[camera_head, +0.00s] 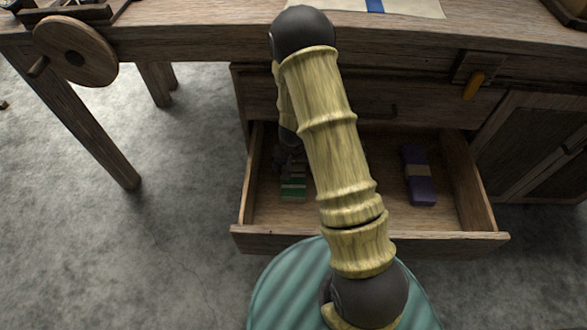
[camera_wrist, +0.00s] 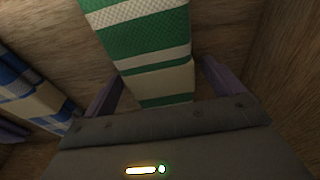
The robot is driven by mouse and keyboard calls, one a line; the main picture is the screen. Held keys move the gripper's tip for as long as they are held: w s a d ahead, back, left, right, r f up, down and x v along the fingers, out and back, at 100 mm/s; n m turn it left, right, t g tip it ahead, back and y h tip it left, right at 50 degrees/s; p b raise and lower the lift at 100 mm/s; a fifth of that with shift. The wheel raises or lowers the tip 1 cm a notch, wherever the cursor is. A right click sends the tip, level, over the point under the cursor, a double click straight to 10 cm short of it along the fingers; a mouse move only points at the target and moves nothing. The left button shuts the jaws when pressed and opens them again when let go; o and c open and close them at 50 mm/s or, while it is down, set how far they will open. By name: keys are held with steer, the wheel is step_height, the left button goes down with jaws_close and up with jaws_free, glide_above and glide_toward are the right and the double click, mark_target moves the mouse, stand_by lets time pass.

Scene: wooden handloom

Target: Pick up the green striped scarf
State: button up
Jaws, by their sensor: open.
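The green striped scarf (camera_head: 293,189) lies folded in the left part of the open drawer, green with white and cream bands. My arm and gripper partly cover it in the head view. In the wrist view the scarf (camera_wrist: 140,38) runs from the top edge down between the two fingers of my gripper (camera_wrist: 162,72). The fingers are apart, one on each side of the scarf, and do not visibly press on it. Whether they touch its sides I cannot tell.
The drawer (camera_head: 370,240) is pulled out below the table. A purple folded scarf (camera_head: 420,178) with a tan band lies at its right. A blue and white folded cloth (camera_wrist: 28,88) lies left of the green one in the wrist view. Drawer walls stand close to the gripper.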

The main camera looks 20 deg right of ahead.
mark_target(299, 169)
steer(key=c, duration=1.1)
steer(key=shift+r, duration=0.1)
step_height(299, 169, up, 7)
steer(key=p, duration=0.4)
steer(key=shift+r, duration=0.15)
steer(key=shift+s+d+f, duration=0.25)
steer(key=shift+s+d, duration=0.35)
steer(key=s+d, duration=0.5)
steer(key=s, duration=0.1)
steer(key=s+d+p, duration=0.1)
steer(key=s+d, duration=0.5)
